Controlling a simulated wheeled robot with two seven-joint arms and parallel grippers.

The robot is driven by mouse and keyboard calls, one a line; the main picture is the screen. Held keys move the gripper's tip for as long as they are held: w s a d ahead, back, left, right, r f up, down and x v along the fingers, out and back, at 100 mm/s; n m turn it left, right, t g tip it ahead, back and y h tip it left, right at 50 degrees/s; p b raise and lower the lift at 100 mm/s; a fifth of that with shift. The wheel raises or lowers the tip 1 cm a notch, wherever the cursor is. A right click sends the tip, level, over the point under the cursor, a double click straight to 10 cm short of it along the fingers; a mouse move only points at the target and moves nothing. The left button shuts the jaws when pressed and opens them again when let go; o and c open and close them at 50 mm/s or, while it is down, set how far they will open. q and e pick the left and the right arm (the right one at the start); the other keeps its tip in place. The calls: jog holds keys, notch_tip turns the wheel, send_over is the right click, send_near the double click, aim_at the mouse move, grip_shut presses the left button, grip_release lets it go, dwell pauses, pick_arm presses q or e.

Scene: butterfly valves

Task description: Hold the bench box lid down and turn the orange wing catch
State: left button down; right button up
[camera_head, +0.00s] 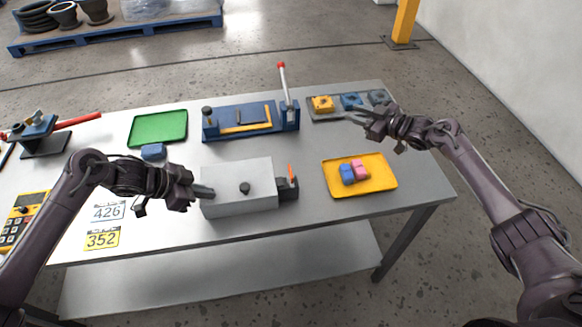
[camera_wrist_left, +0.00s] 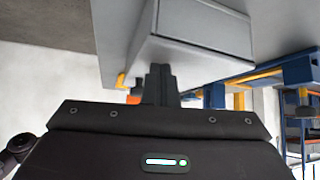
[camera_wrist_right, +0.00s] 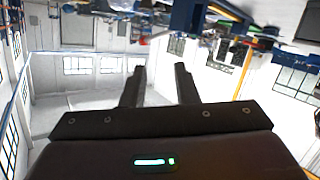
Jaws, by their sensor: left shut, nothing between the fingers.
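The bench box (camera_head: 225,178) is a light grey box with a flat lid and a black knob (camera_head: 245,188) on top. It stands near the front edge of the table. The orange wing catch (camera_head: 291,173) stands upright at the dark block on the box's right end. My left gripper (camera_head: 210,191) is shut and empty, with its fingertips at the box's left end; I cannot tell whether they touch it. In the left wrist view, the shut fingers (camera_wrist_left: 161,72) overlap the grey box (camera_wrist_left: 205,32). My right gripper (camera_wrist_right: 158,72) is open and empty, above the table's right side.
A yellow tray (camera_head: 373,187) with blue and pink blocks lies right of the box. A blue fixture (camera_head: 238,131) with a red-tipped lever stands behind it. A green tray (camera_head: 172,122), number plates (camera_head: 102,239) and a yellow meter (camera_head: 20,215) lie to the left.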

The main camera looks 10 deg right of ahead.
jog(key=s+a+r+n+g, duration=0.35)
jog(key=a+n, duration=0.25)
jog(key=a, duration=0.4)
jog(key=s+a+r+n+g+y, duration=0.15)
jog(key=a+n+g, duration=0.3)
jog(key=a, duration=0.65)
jog(key=s+a+r+n+g, duration=0.3)
jog(key=a+n, duration=0.4)
jog(key=a, duration=0.3)
jog(key=n+g+h, duration=0.1)
jog(key=n+h, duration=0.8)
jog(key=h, duration=0.1)
send_over(291, 177)
jog(key=w, duration=0.2)
jog(key=shift+m, duration=0.25)
jog(key=f, duration=1.1)
jog(key=shift+s+d+f, duration=0.1)
jog(key=shift+d+f, duration=0.05)
jog(key=shift+d, duration=0.05)
jog(key=shift+c, duration=0.5)
grip_shut()
